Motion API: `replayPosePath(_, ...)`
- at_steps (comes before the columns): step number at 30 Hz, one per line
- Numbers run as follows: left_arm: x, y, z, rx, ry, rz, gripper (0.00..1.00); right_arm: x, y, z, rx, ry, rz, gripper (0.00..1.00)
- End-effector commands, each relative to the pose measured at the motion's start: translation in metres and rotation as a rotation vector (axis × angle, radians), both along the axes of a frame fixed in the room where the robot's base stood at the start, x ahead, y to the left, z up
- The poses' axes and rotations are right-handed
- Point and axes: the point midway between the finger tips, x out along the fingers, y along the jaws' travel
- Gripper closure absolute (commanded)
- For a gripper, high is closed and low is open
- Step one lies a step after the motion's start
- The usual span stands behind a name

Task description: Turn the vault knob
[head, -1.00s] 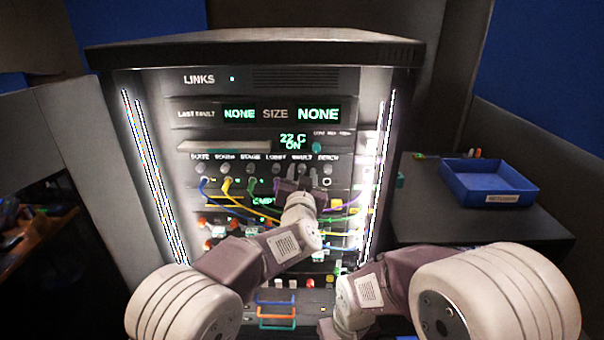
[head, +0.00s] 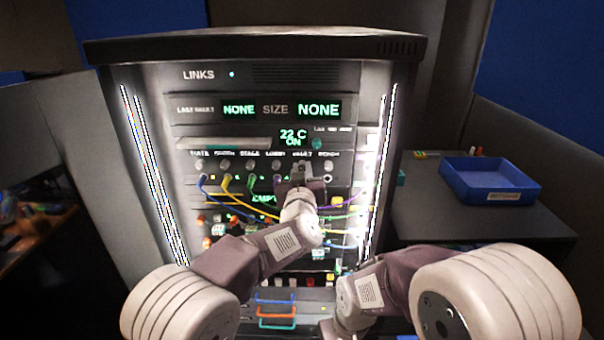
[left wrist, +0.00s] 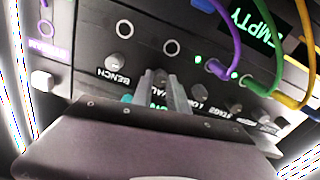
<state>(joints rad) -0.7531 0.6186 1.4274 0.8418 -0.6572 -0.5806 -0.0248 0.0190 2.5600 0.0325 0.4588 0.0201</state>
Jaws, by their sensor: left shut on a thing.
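In the head view my left gripper (head: 302,174) reaches up to this knob row from below and hides most of the vault knob. The bench knob (left wrist: 117,60) and the lobby knob (left wrist: 200,92) are on either side, apart from the fingers. My right arm is low at the right; its gripper is not visible.
Blue, yellow, green and purple cables (left wrist: 228,50) hang from sockets near the knobs, close to my left gripper. The rack (head: 255,45) has bright side strips. A blue tray (head: 490,182) stands on the dark side table at the right.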

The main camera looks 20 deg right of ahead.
Motion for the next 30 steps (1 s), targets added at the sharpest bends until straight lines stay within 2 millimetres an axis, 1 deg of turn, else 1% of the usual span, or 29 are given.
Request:
replayPosePath(1, 0.000, 0.000, -0.001, -0.041, 0.010, -0.001, 1.00, 0.000, 0.000, -0.004, 0.000, 0.000, 0.000, 0.59)
replayPosePath(18, 0.000, 0.001, -0.002, -0.563, 0.160, 0.000, 1.00, 0.000, 0.000, -0.029, 0.000, 0.000, 0.000, 0.59)
replayPosePath(30, 0.000, 0.001, -0.002, -0.897, 0.256, 0.000, 1.00, 0.000, 0.000, -0.046, 0.000, 0.000, 0.000, 0.59)
